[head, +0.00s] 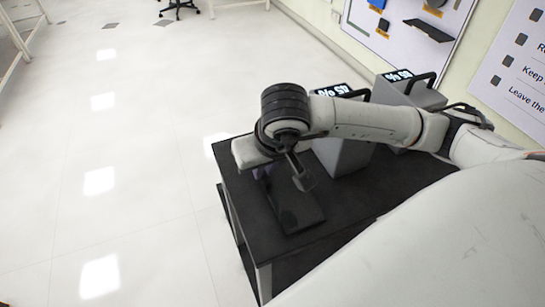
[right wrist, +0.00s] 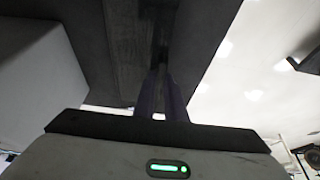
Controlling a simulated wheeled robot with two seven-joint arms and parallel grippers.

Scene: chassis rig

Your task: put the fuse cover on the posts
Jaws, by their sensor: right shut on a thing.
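My right gripper (right wrist: 162,78) has its two dark fingers close together in the right wrist view, shut on a thin dark piece whose outline merges with the dark surface behind. I cannot make out clearly whether this is the fuse cover. In the head view my right arm reaches in from the right, and its hand is low over the near-left part of the black table; the fingers are mostly hidden there. A dark flat slab (head: 293,213) lies on the table below the hand. The posts cannot be made out. My left gripper is in neither view.
Two grey boxes with black handles and lettered labels stand at the table's back, the nearer box (head: 345,155) close to my arm and the farther box (head: 412,95) behind it. The black table (head: 350,208) has bare room right of the slab. Open floor lies left.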

